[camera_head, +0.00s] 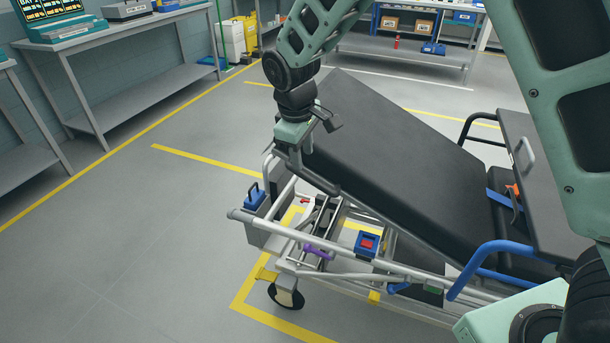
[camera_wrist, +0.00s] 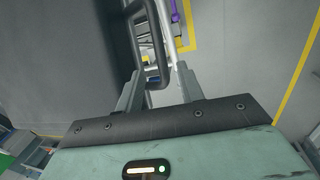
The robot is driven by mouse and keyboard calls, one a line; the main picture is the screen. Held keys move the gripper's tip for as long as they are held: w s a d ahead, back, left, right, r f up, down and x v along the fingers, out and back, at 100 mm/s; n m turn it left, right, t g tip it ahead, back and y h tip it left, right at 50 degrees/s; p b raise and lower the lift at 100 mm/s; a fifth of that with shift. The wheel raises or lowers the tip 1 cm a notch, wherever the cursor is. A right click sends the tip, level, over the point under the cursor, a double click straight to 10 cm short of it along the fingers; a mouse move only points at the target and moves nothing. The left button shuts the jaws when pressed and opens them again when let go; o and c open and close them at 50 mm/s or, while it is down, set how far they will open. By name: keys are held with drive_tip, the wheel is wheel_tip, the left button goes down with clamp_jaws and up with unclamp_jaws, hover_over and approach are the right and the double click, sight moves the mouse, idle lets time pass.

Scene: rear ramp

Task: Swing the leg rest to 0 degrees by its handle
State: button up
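The leg rest appears to be the long black padded panel (camera_head: 390,160) of the stretcher, tilted with its left end up. In the wrist view its dark surface (camera_wrist: 50,60) fills the left side. My gripper (camera_head: 291,158) is at the raised left end, pointing down. In the wrist view a black loop handle (camera_wrist: 166,62) at the panel's edge reaches between the two fingers of my gripper (camera_wrist: 157,80). The fingers stand apart, with gaps visible beside the handle. In the head view the gripper largely hides the handle.
The stretcher's metal frame (camera_head: 300,236) lies below, with a caster (camera_head: 286,295), a purple lever (camera_head: 318,252) and a red-and-blue box (camera_head: 367,245). A blue side rail (camera_head: 480,262) is at right. Workbenches (camera_head: 120,35) line the left wall. The floor at left is clear.

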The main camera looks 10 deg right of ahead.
sight(305, 174)
drive_tip(key=f, duration=0.5)
drive_tip(key=w+d+f, duration=0.1)
drive_tip(key=f, duration=0.2)
drive_tip(key=shift+w+f, duration=0.1)
clamp_jaws()
